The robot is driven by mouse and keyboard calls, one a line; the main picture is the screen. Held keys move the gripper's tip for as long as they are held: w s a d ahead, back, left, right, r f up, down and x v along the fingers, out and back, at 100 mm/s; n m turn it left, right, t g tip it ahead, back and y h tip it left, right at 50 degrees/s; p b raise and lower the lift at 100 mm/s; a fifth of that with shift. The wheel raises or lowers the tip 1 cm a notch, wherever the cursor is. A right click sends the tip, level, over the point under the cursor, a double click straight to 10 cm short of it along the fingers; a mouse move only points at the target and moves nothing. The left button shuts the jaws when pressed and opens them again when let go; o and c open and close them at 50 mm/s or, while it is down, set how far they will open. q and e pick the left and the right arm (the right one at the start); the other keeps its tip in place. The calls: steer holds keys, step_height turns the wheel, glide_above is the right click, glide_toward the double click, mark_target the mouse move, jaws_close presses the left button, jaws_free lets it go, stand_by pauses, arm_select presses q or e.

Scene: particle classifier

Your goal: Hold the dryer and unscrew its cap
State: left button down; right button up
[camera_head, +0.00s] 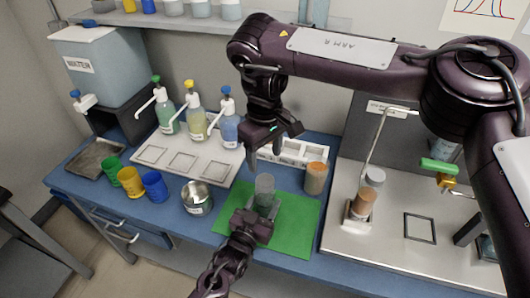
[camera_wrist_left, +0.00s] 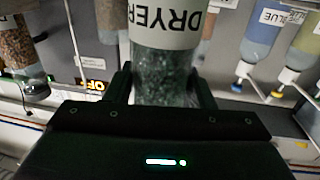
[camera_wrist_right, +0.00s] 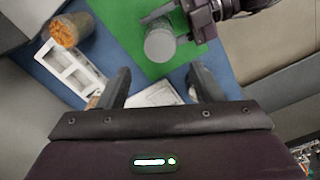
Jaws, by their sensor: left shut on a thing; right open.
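The dryer (camera_head: 265,187) is a grey-looking jar standing upright over the green mat. Its round grey cap (camera_wrist_right: 159,45) shows from above in the right wrist view. In the left wrist view the jar (camera_wrist_left: 165,70) has an upside-down DRYER label and dark green granules; its cap is out of frame. My left gripper (camera_head: 263,207) is shut around the lower part of the jar; its fingers (camera_wrist_left: 165,88) sit on either side. My right gripper (camera_head: 266,160) is open and empty, above and behind the jar, its fingers pointing down. In its wrist view the fingers (camera_wrist_right: 160,88) are apart from the cap.
The green mat (camera_head: 300,228) lies on the blue table. A white rack (camera_head: 293,152) and an orange-brown jar (camera_head: 315,178) stand behind and right. A metal pot (camera_head: 197,198) and coloured cups (camera_head: 131,181) are left. Pump bottles (camera_head: 196,120) stand behind. A steel plate (camera_head: 390,240) lies right.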

mark_target(265, 180)
steer(key=m, duration=0.6)
steer(key=shift+m, duration=0.4)
steer(key=shift+f+m, duration=0.15)
steer(key=shift+m, duration=0.35)
steer(key=shift+f, duration=3.85)
